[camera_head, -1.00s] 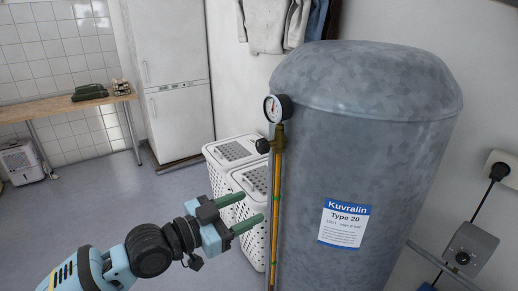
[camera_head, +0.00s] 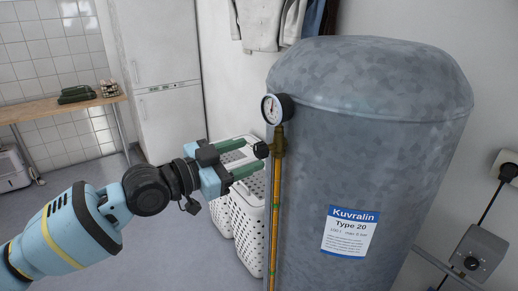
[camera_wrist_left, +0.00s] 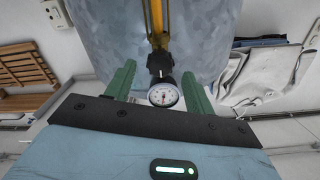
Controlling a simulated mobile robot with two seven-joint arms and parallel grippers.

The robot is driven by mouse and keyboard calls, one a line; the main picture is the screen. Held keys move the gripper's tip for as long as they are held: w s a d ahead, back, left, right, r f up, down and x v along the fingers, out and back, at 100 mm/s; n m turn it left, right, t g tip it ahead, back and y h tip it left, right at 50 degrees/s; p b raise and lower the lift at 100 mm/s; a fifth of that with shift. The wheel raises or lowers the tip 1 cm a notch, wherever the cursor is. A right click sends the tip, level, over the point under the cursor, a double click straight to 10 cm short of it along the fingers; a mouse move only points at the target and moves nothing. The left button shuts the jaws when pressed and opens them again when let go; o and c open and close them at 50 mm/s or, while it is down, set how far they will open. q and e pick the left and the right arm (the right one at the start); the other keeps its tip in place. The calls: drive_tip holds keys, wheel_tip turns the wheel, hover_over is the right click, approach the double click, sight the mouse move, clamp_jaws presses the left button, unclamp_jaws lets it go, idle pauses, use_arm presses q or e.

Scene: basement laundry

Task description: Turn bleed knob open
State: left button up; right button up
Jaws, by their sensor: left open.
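My right gripper is not in view.
The large grey metal tank (camera_head: 370,130) stands right behind the pipe (camera_head: 271,220). White laundry baskets (camera_head: 248,215) stand on the floor behind my gripper. Clothes (camera_head: 268,22) hang on the wall above. A control box with a cable (camera_head: 478,255) is at the right.

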sight(256, 152)
use_arm(q)
drive_tip(key=shift+x, duration=2.1)
drive_tip(key=c, duration=1)
